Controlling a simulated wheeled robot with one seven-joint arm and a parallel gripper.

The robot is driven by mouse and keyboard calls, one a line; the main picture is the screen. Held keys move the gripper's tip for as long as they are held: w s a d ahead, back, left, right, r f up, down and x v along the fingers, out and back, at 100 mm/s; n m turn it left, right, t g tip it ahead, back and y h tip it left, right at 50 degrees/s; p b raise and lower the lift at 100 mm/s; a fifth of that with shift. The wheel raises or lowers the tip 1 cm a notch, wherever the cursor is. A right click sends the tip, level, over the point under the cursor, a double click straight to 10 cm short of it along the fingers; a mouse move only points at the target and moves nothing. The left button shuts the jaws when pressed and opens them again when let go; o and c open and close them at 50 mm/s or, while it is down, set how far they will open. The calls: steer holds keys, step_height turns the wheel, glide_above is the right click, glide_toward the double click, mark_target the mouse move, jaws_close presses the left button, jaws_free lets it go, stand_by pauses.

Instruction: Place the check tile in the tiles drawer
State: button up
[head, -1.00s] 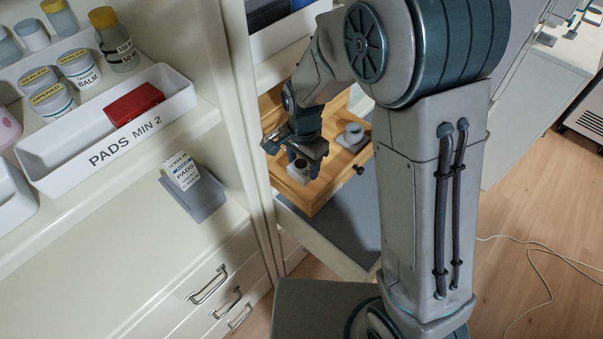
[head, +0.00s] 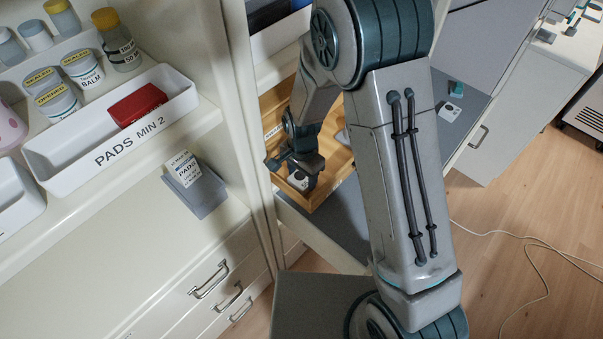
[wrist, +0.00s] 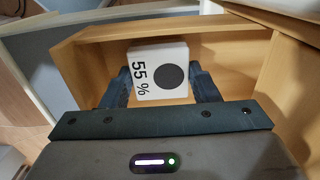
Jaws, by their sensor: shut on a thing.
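The check tile (wrist: 158,70) is a white square block with a black disc and "55 %" on its face. My gripper (wrist: 160,84) is shut on it, one finger on each side. In the head view, my gripper (head: 305,170) points down inside the open wooden tiles drawer (head: 326,194), and the tile (head: 298,181) shows small and pale below the fingers. In the wrist view the wooden drawer (wrist: 235,55) surrounds the tile. I cannot tell whether the tile touches the drawer floor.
A pale object (head: 343,137) in the drawer is mostly hidden by my arm. The cabinet's upright post (head: 255,130) stands close left of the drawer. A white tile with a dark dot (head: 449,112) and a teal item (head: 456,89) lie on the grey counter at right.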

mark_target(302, 178)
steer(key=shift+f, duration=0.2)
steer(key=o, duration=1.1)
steer(key=shift+r, duration=0.1)
step_height(302, 178, up, 12)
steer(key=p, duration=0.8)
steer(key=shift+r, duration=0.15)
